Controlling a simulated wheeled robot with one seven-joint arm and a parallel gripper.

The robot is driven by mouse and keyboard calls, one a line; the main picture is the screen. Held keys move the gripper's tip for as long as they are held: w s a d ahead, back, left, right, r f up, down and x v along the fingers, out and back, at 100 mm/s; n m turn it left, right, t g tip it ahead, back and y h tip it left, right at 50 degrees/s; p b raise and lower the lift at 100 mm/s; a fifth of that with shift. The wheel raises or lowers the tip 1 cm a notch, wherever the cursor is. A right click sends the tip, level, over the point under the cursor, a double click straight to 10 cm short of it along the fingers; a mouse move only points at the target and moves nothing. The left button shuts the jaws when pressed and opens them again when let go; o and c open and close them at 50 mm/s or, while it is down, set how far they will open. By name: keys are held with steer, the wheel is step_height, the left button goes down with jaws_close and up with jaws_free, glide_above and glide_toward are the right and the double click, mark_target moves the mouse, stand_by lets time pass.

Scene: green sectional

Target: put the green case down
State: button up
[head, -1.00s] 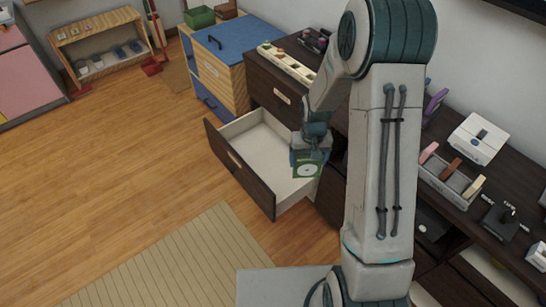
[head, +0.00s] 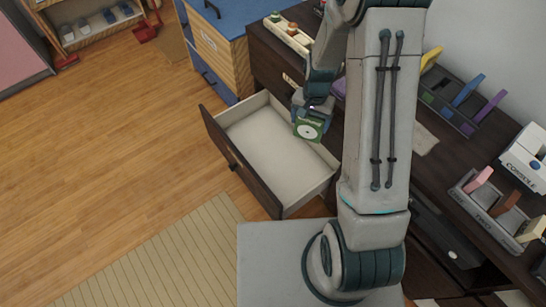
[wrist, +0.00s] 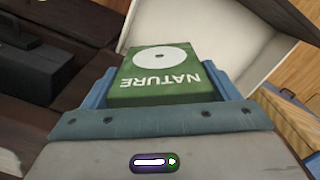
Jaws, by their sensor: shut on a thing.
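The green case (head: 308,130) has a white disc on its face, and the word NATURE on it is readable in the wrist view (wrist: 165,75). My gripper (head: 306,112) is shut on it; in the wrist view a blue finger stands at each side of the case. The case is held up near the right side of an open drawer (head: 318,184). The drawer has a dark front and pale inside, and looks empty where I can see it. In the head view the case appears above the drawer's rim; its exact height is hard to tell.
The dark cabinet top (head: 425,170) holds a rack of coloured cases (head: 465,100) and a grey holder (head: 493,210) with several upright pieces. A blue-topped wooden cabinet (head: 235,22) stands behind the drawer. The wooden floor (head: 120,150) left of the drawer is clear up to a striped rug (head: 150,265).

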steer(key=s+a+f+m+b, duration=0.1)
steer(key=s+f+m+b, duration=0.2)
steer(key=f+m+b, duration=0.9)
steer(key=s+a+f+m+b, duration=0.1)
steer(key=s+f+m+b, duration=0.2)
steer(key=f+m+b, duration=0.85)
steer(key=shift+m, duration=0.25)
steer(key=shift+w+a+f+b, duration=1.05)
steer(key=shift+w+f, duration=0.4)
steer(key=shift+f, duration=0.65)
steer(key=shift+w+a+f+b, duration=0.85)
steer(key=shift+w+a+f, duration=0.55)
steer(key=shift+f, duration=0.65)
steer(key=shift+w+a+f+b, duration=1)
steer(key=shift+w+f, duration=0.5)
steer(key=shift+f, duration=0.6)
steer(key=shift+f, duration=0.2)
steer(key=o, duration=1)
steer(key=shift+r, duration=0.15)
